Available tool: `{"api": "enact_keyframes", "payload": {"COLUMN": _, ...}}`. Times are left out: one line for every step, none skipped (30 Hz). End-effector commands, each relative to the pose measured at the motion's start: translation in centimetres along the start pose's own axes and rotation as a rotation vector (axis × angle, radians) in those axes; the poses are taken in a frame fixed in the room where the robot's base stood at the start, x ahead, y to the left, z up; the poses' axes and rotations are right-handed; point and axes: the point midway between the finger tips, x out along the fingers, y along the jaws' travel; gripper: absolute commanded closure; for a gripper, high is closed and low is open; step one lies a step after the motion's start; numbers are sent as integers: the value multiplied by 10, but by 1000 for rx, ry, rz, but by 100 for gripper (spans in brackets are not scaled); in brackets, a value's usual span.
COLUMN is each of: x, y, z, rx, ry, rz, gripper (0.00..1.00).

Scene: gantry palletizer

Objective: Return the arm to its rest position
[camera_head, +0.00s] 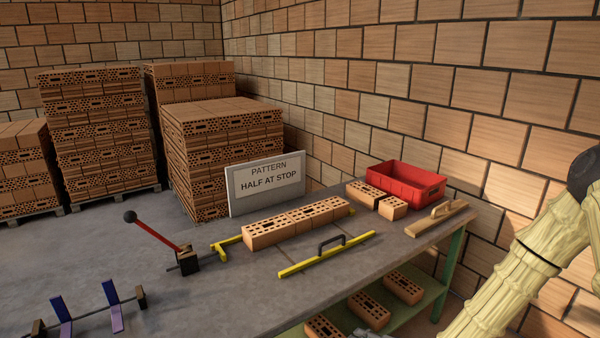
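My arm (530,262) shows at the right edge, pale yellow with a dark joint near the upper right. It stands to the right of the workbench and runs down out of the picture. My gripper is not clearly visible. A small grey shape sits at the bottom edge, and I cannot tell what it is. The grey workbench (400,262) carries a row of perforated bricks (297,224) beside a yellow frame (218,250). A yellow bar with a black handle (326,254) lies in front of the row.
A sign (268,183) reading "PATTERN HALF AT STOP" stands behind the bricks. A red crate (405,181), loose bricks (392,208) and a wooden float (437,219) are at the right end. A red lever (155,233) rises at left. More bricks (368,308) lie on the green lower shelf.

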Motion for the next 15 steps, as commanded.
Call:
{"api": "enact_keyframes", "payload": {"x": -2, "y": 19, "z": 17, "rx": -27, "ry": -20, "rz": 53, "gripper": 66}}
{"api": "enact_keyframes", "payload": {"x": -4, "y": 30, "z": 25, "rx": -47, "ry": -30, "rz": 87, "gripper": 66}}
{"api": "enact_keyframes", "payload": {"x": -7, "y": 47, "z": 38, "rx": -78, "ry": -45, "rz": 135, "gripper": 66}}
{"api": "enact_keyframes", "payload": {"x": -11, "y": 60, "z": 48, "rx": -101, "ry": -60, "rz": 174, "gripper": 66}}
{"api": "enact_keyframes", "payload": {"x": -15, "y": 74, "z": 59, "rx": -128, "ry": -76, "rz": 213, "gripper": 66}}
{"api": "enact_keyframes", "payload": {"x": -21, "y": 91, "z": 72, "rx": -163, "ry": -97, "rz": 265, "gripper": 66}}
{"api": "enact_keyframes", "payload": {"x": -27, "y": 104, "z": 82, "rx": -189, "ry": -115, "rz": 303, "gripper": 66}}
{"api": "enact_keyframes", "payload": {"x": -33, "y": 117, "z": 91, "rx": -216, "ry": -133, "rz": 340, "gripper": 66}}
{"api": "enact_keyframes", "payload": {"x": -41, "y": 133, "z": 104, "rx": -252, "ry": -160, "rz": 390, "gripper": 66}}
{"api": "enact_keyframes", "payload": {"x": -49, "y": 145, "z": 113, "rx": -279, "ry": -180, "rz": 427, "gripper": 66}}
{"api": "enact_keyframes", "payload": {"x": -56, "y": 157, "z": 122, "rx": -306, "ry": -201, "rz": 464, "gripper": 66}}
{"api": "enact_keyframes", "payload": {"x": -67, "y": 172, "z": 133, "rx": -342, "ry": -231, "rz": 511, "gripper": 66}}
{"api": "enact_keyframes", "payload": {"x": -76, "y": 183, "z": 141, "rx": -369, "ry": -255, "rz": 547, "gripper": 66}}
{"api": "enact_keyframes", "payload": {"x": -86, "y": 194, "z": 150, "rx": -397, "ry": -280, "rz": 582, "gripper": 66}}
{"api": "enact_keyframes", "payload": {"x": -98, "y": 207, "z": 159, "rx": -433, "ry": -312, "rz": 627, "gripper": 66}}
